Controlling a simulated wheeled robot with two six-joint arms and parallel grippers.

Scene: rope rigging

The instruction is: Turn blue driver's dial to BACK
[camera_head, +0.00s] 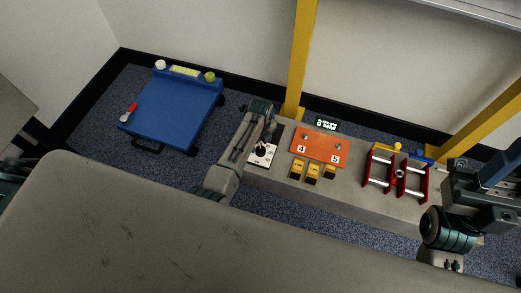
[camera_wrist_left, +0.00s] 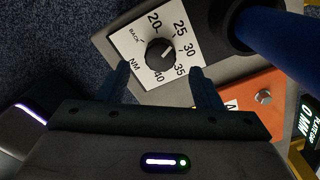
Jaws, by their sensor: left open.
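The dial (camera_wrist_left: 160,53) is a black round knob on a white plate (camera_wrist_left: 146,72) marked BACK, NM and numbers from 20 to 40. BACK stands at the plate's upper left in the left wrist view. A pale mark shows on the knob, but I cannot read its exact setting. The blue driver (camera_wrist_left: 283,38) stands in a black collar beside the plate. My left gripper (camera_wrist_left: 162,80) is open, its fingers apart on either side of the knob's near side, holding nothing. The white plate also shows in the head view (camera_head: 262,160). My right gripper (camera_head: 490,190) is at the right; its jaws are unclear.
An orange plate (camera_head: 320,145) with bolts lies right of the dial, with yellow blocks (camera_head: 313,173) before it and a display (camera_head: 325,126) behind. A red rack (camera_head: 396,178) stands farther right on the bench. A blue cart (camera_head: 175,110) stands at left; yellow posts (camera_head: 301,60) rise behind.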

